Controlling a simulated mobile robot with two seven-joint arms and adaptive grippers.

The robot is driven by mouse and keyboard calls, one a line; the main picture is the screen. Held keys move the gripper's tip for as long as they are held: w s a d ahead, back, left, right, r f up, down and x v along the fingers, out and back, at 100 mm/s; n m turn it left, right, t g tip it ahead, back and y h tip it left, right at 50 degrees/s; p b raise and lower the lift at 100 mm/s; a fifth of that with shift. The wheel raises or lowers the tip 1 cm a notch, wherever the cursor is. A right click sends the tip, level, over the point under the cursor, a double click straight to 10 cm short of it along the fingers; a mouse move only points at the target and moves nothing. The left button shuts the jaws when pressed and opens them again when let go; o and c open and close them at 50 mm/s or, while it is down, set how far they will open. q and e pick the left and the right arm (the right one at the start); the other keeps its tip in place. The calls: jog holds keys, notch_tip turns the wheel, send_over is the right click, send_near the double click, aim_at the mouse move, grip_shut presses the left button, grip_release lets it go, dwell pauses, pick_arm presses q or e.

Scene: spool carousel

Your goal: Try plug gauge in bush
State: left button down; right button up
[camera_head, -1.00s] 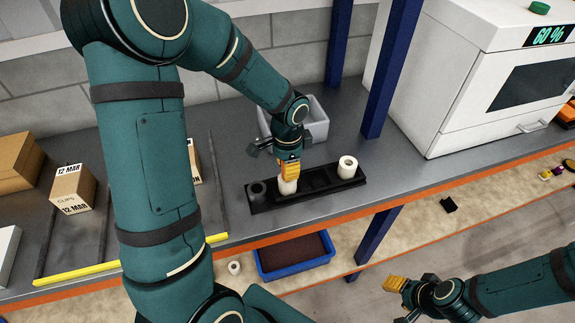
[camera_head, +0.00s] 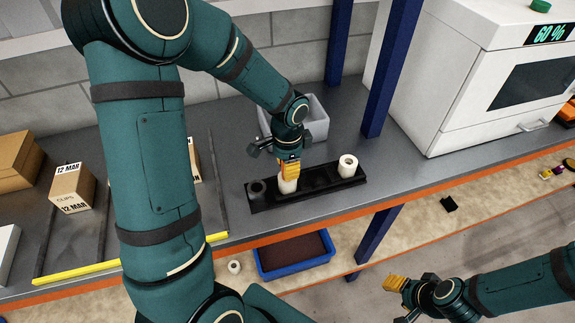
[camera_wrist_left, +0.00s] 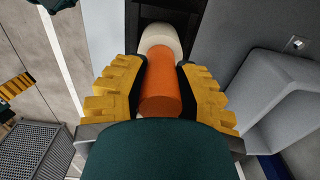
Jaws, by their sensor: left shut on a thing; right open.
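A black rack (camera_head: 262,206) lies on the grey bench. It holds a dark round piece at its left end, a cream bush (camera_head: 288,186) in the middle and another cream bush (camera_head: 348,167), with its hole showing, at the right. My left gripper (camera_head: 288,172) is over the middle bush, pointing down. In the left wrist view my left gripper (camera_wrist_left: 161,90) is shut on the orange plug gauge (camera_wrist_left: 161,92), in line with the cream bush (camera_wrist_left: 160,38). I cannot tell how far the gauge sits in the bush. My right gripper (camera_head: 391,284) is open and empty, away from the bench.
A grey bin (camera_head: 316,124) stands behind the rack, with blue posts (camera_head: 391,75) and a white oven (camera_head: 480,70) to the right. Boxes (camera_head: 73,187) are at left. Below the bench are a blue tray (camera_head: 297,264) and a cream ring (camera_head: 234,267).

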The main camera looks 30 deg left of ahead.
dwell(0.5)
pick_arm(q)
jog(key=shift+r+p, duration=3.6)
jog(key=shift+r, duration=1.05)
jog(key=shift+r+p, duration=0.85)
jog(key=shift+r, duration=0.55)
